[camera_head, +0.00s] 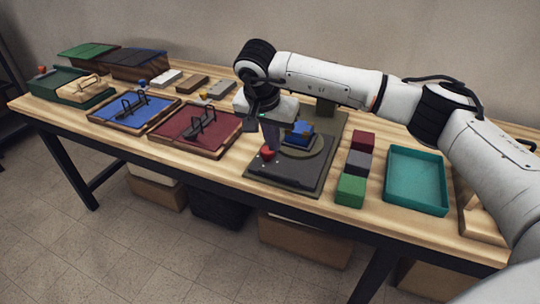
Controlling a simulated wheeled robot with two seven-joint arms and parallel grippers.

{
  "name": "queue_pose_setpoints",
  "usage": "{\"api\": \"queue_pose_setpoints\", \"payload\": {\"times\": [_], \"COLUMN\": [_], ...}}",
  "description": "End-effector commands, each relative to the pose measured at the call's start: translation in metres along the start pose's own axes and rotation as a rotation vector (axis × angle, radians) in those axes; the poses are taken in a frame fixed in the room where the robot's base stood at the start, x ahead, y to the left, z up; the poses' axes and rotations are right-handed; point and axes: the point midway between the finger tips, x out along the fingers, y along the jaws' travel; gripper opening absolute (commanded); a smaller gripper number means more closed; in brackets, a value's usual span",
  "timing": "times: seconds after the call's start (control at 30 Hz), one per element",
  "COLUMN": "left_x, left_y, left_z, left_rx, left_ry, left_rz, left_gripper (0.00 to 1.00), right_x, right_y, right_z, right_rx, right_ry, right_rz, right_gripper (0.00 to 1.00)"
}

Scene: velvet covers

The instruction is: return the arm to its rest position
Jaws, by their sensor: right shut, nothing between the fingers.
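My right arm (330,78) reaches in from the right, stretched out over the table. Its gripper (272,147) points down over a dark base plate (285,179), and its fingers are shut with nothing seen between them. A small red piece (267,154) shows right by the fingertips; I cannot tell whether they touch. A blue piece (299,133) sits on a round disc (318,147) on the plate, just right of the gripper. My left gripper is not in view.
Red (363,140), grey (358,162) and green (351,190) blocks stand in a row right of the plate. A teal tray (443,204) lies farther right. Blue (135,109) and dark red (199,130) velvet-covered panels with black handles lie left. Small blocks sit behind them.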

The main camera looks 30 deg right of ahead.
Motion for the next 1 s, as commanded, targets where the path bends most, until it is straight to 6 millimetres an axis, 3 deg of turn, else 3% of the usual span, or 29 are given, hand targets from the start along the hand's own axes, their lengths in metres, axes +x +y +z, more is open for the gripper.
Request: {"api": "queue_pose_setpoints", "payload": {"times": [0.1,0.3,0.57,0.67,0.77,0.87,0.9,1.0], "left_x": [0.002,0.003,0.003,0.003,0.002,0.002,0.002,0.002], "left_y": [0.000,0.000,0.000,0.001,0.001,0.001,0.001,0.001], "left_z": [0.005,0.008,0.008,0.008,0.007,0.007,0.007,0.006], "left_rx": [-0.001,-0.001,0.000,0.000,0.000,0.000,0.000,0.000], "left_ry": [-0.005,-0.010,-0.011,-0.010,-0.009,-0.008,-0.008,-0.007], "left_rz": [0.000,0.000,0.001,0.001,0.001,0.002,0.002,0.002], "left_gripper": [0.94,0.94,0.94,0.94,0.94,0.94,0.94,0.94], "right_x": [-0.025,-0.050,-0.055,-0.048,-0.033,-0.021,-0.020,-0.028], "right_y": [-0.001,0.000,0.000,-0.007,-0.022,-0.042,-0.049,-0.065], "right_z": [-0.001,-0.001,0.001,0.018,0.061,0.128,0.159,0.235], "right_rx": [0.001,0.002,0.002,0.001,0.010,0.045,0.071,0.166], "right_ry": [0.003,0.002,-0.002,-0.048,-0.169,-0.371,-0.470,-0.740], "right_rz": [-0.003,-0.001,-0.001,-0.022,-0.072,-0.141,-0.166,-0.214], "right_gripper": [0.00,0.00,0.00,0.00,0.00,0.00,0.00,0.00]}}
